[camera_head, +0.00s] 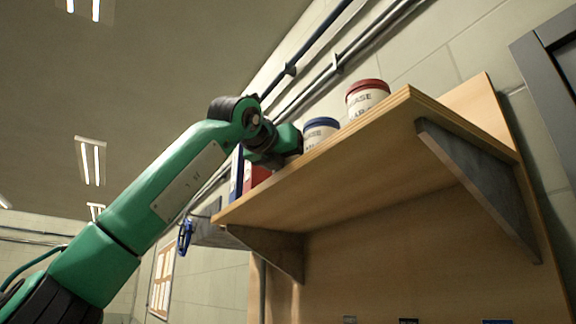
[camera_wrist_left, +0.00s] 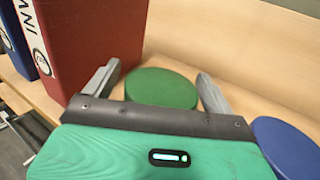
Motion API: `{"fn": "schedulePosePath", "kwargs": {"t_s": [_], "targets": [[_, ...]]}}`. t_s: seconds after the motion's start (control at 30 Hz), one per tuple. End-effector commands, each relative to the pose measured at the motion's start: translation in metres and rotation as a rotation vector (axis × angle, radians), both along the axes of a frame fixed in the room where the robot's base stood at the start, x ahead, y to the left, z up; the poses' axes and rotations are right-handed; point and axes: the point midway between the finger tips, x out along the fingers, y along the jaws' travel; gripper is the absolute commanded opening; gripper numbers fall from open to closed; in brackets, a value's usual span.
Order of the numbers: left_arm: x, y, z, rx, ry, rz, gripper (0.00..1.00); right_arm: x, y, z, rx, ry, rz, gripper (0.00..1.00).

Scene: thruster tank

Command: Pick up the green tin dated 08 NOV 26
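A tin with a round green lid (camera_wrist_left: 162,90) stands on the wooden shelf in the left wrist view. Only its lid shows clearly; no date can be read on it. My left gripper (camera_wrist_left: 158,72) is open, with one grey finger on each side of the green lid and a gap visible at both sides. In the head view my left arm reaches over the shelf, and its wrist end (camera_head: 284,143) is beside the blue-lidded tin; the fingers and the green tin are hidden there. My right gripper is in neither view.
On the shelf (camera_head: 330,180) stand a blue-lidded tin (camera_head: 320,131) and a red-lidded tin (camera_head: 366,97). The blue lid (camera_wrist_left: 286,146) is close to the gripper's right side. A red binder (camera_wrist_left: 95,45) and a blue binder (camera_wrist_left: 14,40) stand to the left.

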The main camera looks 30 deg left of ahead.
Motion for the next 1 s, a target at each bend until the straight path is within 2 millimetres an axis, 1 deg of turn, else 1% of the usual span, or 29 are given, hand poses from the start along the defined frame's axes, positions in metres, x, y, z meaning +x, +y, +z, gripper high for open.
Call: {"fn": "schedulePosePath", "kwargs": {"t_s": [0.03,0.17,0.2,0.27,0.53,0.67,0.87,0.97,1.0], "targets": [[0.000,0.000,0.000,0.000,0.000,0.000,0.80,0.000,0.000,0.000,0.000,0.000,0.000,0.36],[0.000,0.000,0.000,0.000,0.000,0.000,0.54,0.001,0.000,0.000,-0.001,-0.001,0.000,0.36],[0.000,0.000,0.000,0.000,0.000,0.000,0.46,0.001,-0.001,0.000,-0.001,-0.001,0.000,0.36],[0.000,0.000,0.000,0.000,0.000,0.000,0.34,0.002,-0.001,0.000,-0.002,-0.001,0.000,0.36],[0.000,0.000,0.001,0.000,0.000,0.000,0.33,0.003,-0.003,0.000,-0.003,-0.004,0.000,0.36],[0.000,0.000,0.005,-0.001,-0.001,0.000,0.33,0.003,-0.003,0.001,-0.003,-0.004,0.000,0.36],[-0.001,-0.001,0.021,-0.001,-0.001,-0.001,0.33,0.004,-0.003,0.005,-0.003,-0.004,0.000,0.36],[-0.001,-0.001,0.035,-0.002,-0.001,-0.001,0.33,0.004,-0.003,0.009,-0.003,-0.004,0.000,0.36],[-0.001,-0.001,0.043,-0.003,-0.001,-0.001,0.33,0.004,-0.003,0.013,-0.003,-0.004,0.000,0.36]]}}
